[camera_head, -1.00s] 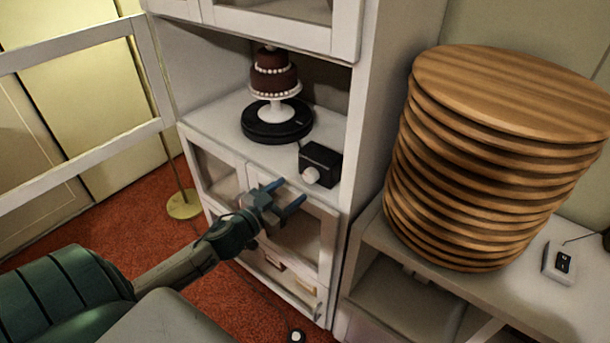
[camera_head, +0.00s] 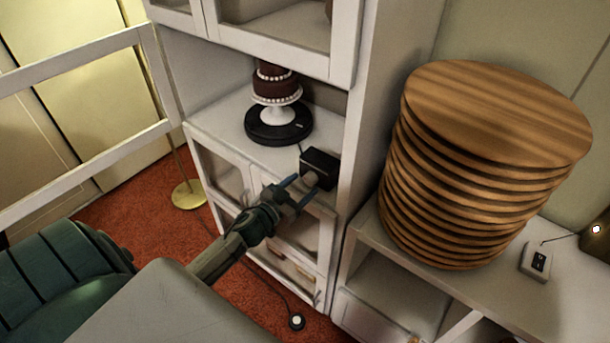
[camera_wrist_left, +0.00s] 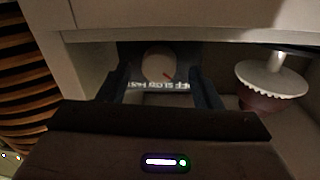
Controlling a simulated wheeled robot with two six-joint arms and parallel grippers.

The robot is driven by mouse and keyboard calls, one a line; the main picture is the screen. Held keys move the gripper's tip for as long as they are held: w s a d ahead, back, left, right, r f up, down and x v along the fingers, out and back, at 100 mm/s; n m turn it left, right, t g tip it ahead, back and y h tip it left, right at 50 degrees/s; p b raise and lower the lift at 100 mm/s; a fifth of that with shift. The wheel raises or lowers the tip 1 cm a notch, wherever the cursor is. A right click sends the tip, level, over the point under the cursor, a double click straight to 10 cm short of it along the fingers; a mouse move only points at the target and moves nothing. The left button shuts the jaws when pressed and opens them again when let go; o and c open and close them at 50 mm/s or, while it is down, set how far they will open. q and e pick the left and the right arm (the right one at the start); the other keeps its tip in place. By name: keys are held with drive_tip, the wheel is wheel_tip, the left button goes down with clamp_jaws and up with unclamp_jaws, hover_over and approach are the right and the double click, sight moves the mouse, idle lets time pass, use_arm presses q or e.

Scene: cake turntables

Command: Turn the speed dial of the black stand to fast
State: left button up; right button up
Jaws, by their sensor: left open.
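The black stand (camera_head: 262,133) is a round turntable on the white cabinet shelf, carrying a chocolate cake on a white pedestal. Its black control box (camera_head: 322,162) sits at the shelf's front edge, with a pale round dial (camera_wrist_left: 155,66) on its face. In the left wrist view the dial bears a red mark pointing toward the lower right, with white lettering beside it, partly hidden. My left gripper (camera_head: 307,184) is open, its two fingers on either side of the dial; I cannot tell whether they touch it. My right gripper is not in view.
A tall stack of round wooden boards (camera_head: 490,110) stands on a lower white unit to the right, near a small white switch box (camera_head: 536,262). The cake (camera_head: 277,84) is left of the control box. An open glazed door frame (camera_head: 80,75) stands at left.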

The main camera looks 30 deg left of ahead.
use_arm(q)
drive_tip(key=shift+w+d+p, duration=0.2)
drive_tip(key=shift+w+p, duration=0.1)
drive_tip(key=shift+w, duration=0.75)
drive_tip(key=c, duration=1)
